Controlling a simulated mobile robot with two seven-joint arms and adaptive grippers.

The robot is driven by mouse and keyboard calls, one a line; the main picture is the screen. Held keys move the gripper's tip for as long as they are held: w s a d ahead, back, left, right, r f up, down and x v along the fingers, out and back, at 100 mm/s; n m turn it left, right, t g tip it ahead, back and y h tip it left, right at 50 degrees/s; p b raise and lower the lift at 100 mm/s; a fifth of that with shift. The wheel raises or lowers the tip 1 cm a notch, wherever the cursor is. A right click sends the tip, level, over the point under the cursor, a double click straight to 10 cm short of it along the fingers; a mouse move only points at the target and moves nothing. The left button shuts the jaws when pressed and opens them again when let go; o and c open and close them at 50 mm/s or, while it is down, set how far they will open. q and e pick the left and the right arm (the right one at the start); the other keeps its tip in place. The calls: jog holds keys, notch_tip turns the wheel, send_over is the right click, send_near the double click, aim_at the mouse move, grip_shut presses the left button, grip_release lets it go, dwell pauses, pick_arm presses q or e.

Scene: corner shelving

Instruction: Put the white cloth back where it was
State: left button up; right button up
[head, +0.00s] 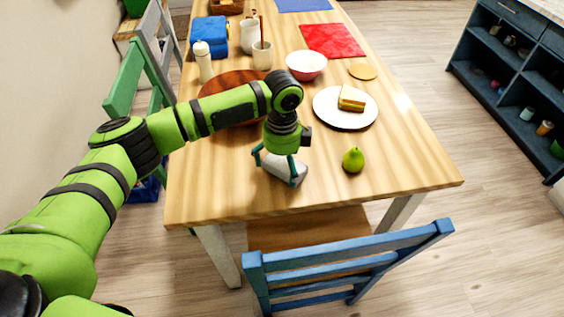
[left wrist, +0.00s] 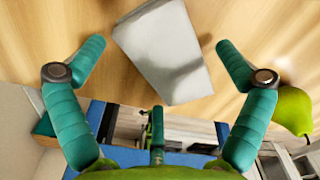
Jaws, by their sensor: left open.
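The white cloth (head: 290,165) is a small, pale grey-white folded block near the table's front edge. It also shows in the left wrist view (left wrist: 165,50), lying on the wood with a shadow on it. My left gripper (head: 277,168) points down over the cloth. Its teal fingers stand wide apart on either side of the cloth, and the gripper (left wrist: 160,48) is open. In the left wrist view both fingertips look apart from the cloth. The gripper partly hides the cloth in the head view. My right gripper does not show.
A green pear (head: 353,160) lies right of the cloth. A white plate (head: 330,115) with a sandwich (head: 351,98), a bowl (head: 306,65) and a round brown mat (head: 222,82) stand farther back. A blue chair (head: 350,262) is at the table's (head: 420,170) front.

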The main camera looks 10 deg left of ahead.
aim_at(282, 166)
pick_arm(q)
jog(key=shift+r, duration=0.1)
notch_tip(282, 166, up, 12)
dwell(0.5)
